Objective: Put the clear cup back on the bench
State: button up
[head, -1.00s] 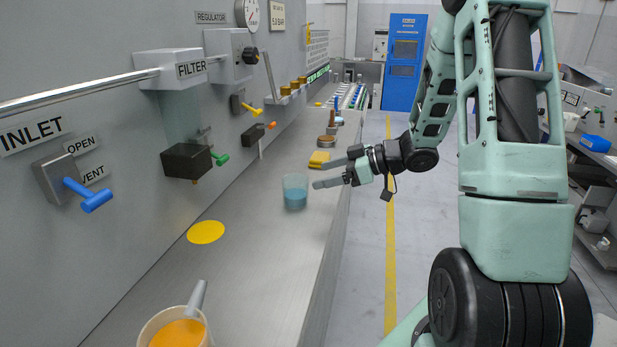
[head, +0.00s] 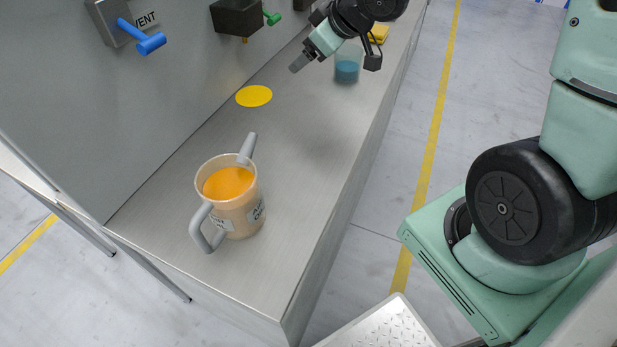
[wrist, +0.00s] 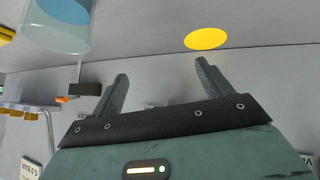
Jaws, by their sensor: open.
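The clear cup (head: 347,70) with blue liquid stands upright on the bench (head: 310,140), partly hidden behind my arm in the head view. It also shows at the upper left of the wrist view (wrist: 60,35), off to the side of the jaws. My gripper (head: 298,66) is over the bench to the left of the cup, apart from it. In the wrist view my gripper (wrist: 162,70) has its two fingers spread wide with nothing between them.
A flat yellow disc (head: 254,96) lies on the bench near my gripper. A two-handled beige jug (head: 235,212) with orange contents stands at the near end. The panel wall with a blue valve handle (head: 150,43) borders the bench's left. Bench between disc and jug is clear.

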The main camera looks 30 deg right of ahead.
jog(key=s+a+g, duration=0.1)
jog(key=s+a, duration=0.3)
jog(key=s+a+g, duration=0.2)
jog(key=s+a, duration=0.2)
jog(key=s+a+f+g+h, duration=0.1)
jog(key=s+a, duration=0.3)
jog(key=shift+s+f, duration=0.1)
jog(key=shift+s, duration=0.2)
jog(key=s+a+g, duration=0.1)
jog(key=s, duration=0.4)
jog(key=s+a+n+g, duration=0.1)
jog(key=s+a+g, duration=0.1)
jog(key=s, duration=0.3)
jog(key=s+a+g, duration=0.1)
jog(key=s+a, duration=0.1)
jog(key=s, duration=0.3)
jog(key=shift+s+g+h, duration=0.15)
jog(key=shift+g+h, duration=0.15)
jog(key=shift+g, duration=0.1)
notch_tip(320, 180, up, 8)
jog(key=p, duration=0.7)
jog(key=shift+f+p, duration=0.25)
jog(key=shift+p, duration=0.05)
